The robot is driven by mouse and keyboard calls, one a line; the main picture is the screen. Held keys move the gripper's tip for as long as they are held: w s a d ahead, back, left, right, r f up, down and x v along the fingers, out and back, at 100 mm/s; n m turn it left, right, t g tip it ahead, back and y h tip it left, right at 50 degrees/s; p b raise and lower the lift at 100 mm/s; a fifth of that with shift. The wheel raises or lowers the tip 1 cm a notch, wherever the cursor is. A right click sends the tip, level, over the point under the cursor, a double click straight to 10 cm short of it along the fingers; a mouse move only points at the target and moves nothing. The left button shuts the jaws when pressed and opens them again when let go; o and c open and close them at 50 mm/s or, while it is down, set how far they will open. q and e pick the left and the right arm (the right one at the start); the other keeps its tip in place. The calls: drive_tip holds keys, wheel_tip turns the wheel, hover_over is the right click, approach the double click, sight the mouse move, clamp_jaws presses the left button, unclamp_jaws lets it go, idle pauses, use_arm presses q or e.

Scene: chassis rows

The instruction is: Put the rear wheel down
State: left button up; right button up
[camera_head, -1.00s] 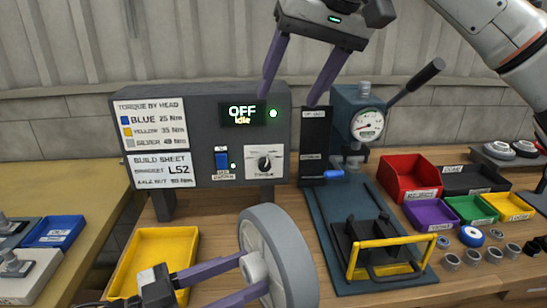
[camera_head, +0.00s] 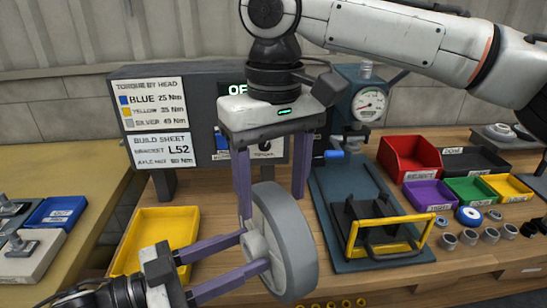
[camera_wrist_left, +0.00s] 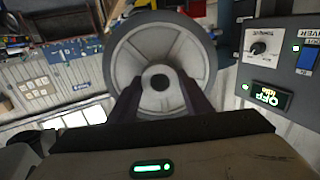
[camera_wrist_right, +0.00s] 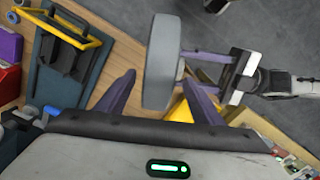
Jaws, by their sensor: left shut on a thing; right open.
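The rear wheel (camera_head: 287,240) is grey with a pale hub and stands on edge above the bench front. My left gripper (camera_head: 257,257) is shut on its hub from the left side. In the left wrist view the wheel (camera_wrist_left: 127,57) fills the space beyond the purple fingers. My right gripper (camera_head: 271,192) is open and points down, just above and behind the wheel's upper rim. In the right wrist view the wheel (camera_wrist_right: 161,62) lies beyond and between the open fingers. I cannot tell whether a right finger touches the rim.
A yellow tray (camera_head: 120,262) stands left of the wheel. A press (camera_head: 368,110) with a yellow-handled fixture (camera_head: 425,237) is at the right. Red (camera_head: 383,160), purple and green bins and several small rings lie further right. The torque panel (camera_head: 200,90) stands behind.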

use_arm(q)
drive_tip(key=shift+r, duration=0.25)
use_arm(e)
drive_tip(key=shift+f, duration=1.7)
clamp_jaws()
use_arm(q)
drive_tip(key=o, duration=1.3)
use_arm(e)
drive_tip(key=shift+a+r, duration=0.1)
drive_tip(key=shift+r, duration=0.05)
use_arm(q)
drive_tip(key=shift+o, duration=0.9)
drive_tip(key=shift+f, duration=0.15)
drive_tip(key=shift+a, duration=0.1)
